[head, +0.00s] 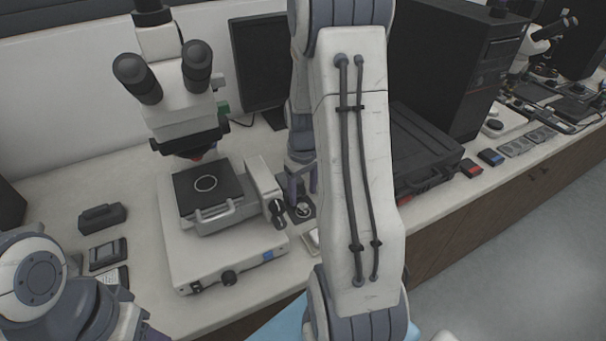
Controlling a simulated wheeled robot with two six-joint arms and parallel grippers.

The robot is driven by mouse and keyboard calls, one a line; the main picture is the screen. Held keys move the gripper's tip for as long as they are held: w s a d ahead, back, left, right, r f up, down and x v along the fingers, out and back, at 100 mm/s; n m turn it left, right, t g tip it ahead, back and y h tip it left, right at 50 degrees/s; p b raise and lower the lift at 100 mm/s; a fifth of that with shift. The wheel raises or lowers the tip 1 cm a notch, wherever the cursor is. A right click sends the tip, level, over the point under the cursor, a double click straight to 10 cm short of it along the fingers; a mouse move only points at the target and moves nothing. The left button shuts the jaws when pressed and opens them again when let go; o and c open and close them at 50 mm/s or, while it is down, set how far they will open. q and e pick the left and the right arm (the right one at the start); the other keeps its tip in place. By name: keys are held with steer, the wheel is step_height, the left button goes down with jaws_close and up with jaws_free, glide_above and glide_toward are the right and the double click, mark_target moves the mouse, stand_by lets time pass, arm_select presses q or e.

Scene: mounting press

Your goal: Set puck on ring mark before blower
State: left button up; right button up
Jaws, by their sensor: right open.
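My right gripper (302,188) points down behind my own right arm, its fingers apart. Just below it is a small dark pad (298,215) on the bench, right of the microscope. A small round light-and-dark item (303,210), possibly the puck, sits on that pad under the fingertips. I cannot tell whether a ring mark lies beneath it. A white ring outline (206,183) shows on the black microscope stage. I cannot make out the blower; my right arm hides part of the bench. Of my left arm, a part shows at the lower left; its fingers are not clear.
The microscope (185,95) with its white base (225,265) stands left of the gripper. A monitor (260,65) is behind. A black case (420,145) and a computer tower (450,60) stand to the right. Small dark boxes (103,217) lie at the left.

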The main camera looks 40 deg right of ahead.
mark_target(303, 207)
step_height(303, 207, up, 8)
steer(key=shift+f, duration=0.2)
stand_by(0.5)
